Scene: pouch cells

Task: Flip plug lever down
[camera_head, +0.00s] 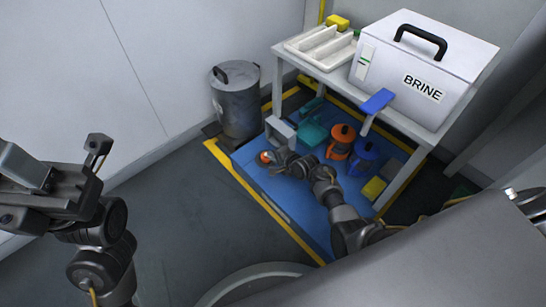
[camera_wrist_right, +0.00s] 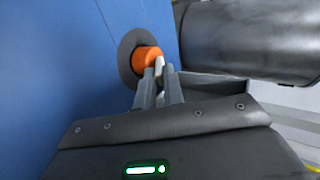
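An orange plug (camera_wrist_right: 146,57) with a dark round collar sits on a blue surface in the right wrist view. A pale lever-like piece (camera_wrist_right: 160,65) stands beside the plug, between my right fingertips. The right gripper (camera_wrist_right: 158,75) has its fingers close together at the plug; I cannot tell whether they press on the pale piece. In the head view the plug (camera_head: 265,156) is a small orange spot at the blue platform's left side, with my right gripper (camera_head: 273,160) right at it. My left gripper (camera_head: 56,158) is open and empty at the far left, away from the platform.
A grey metal bin (camera_head: 238,105) stands behind the plug. A white table (camera_head: 400,122) carries the BRINE box (camera_head: 424,70) and a white tray (camera_head: 322,48). Under it are orange (camera_head: 341,142) and blue (camera_head: 364,157) containers and a teal dustpan-like item (camera_head: 311,133). The left floor is clear.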

